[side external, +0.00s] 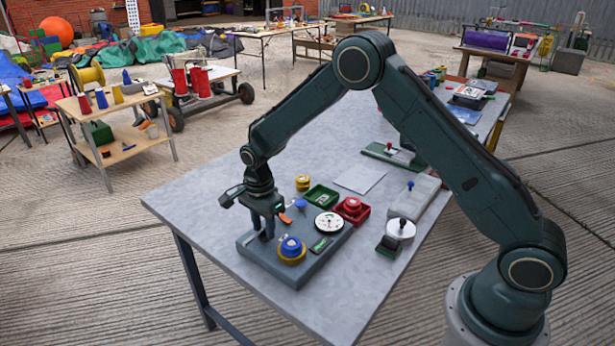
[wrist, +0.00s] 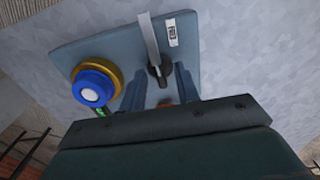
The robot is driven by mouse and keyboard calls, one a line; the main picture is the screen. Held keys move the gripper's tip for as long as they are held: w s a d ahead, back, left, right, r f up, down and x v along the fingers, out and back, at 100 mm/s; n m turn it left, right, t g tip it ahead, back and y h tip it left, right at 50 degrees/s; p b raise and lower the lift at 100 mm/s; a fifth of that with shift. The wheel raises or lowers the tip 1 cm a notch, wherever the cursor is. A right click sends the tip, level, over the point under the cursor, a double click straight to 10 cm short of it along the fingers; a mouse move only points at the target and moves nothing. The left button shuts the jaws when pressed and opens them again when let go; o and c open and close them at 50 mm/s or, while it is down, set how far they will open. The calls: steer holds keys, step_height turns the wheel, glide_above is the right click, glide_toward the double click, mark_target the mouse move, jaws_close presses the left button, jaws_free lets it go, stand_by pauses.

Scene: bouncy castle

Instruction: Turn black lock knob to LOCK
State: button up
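The black lock knob (wrist: 159,74) shows in the wrist view on a blue-grey panel (wrist: 85,45), with a pale metal bar (wrist: 149,38) running up from it. My gripper (wrist: 160,70) points down at the panel, its two fingers on either side of the knob with a small gap visible on each side. I cannot tell how far down the fingers reach around it. In the side view my gripper (side external: 264,232) is low over the left part of the panel (side external: 298,276); the knob is hidden there. A small white label (wrist: 173,33) lies near the bar's far end.
A blue knob on a yellow base (side external: 291,248) stands close to the gripper. A white dial (side external: 328,222), a green tray (side external: 321,196) and a red tray (side external: 352,211) are nearby. The table (side external: 205,203) is bare left of the panel.

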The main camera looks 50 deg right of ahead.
jaws_close()
steer(key=shift+n, duration=0.3)
steer(key=n, duration=1.7)
steer(key=shift+n, duration=0.3)
stand_by(0.4)
steer(key=shift+o, duration=0.2)
jaws_free()
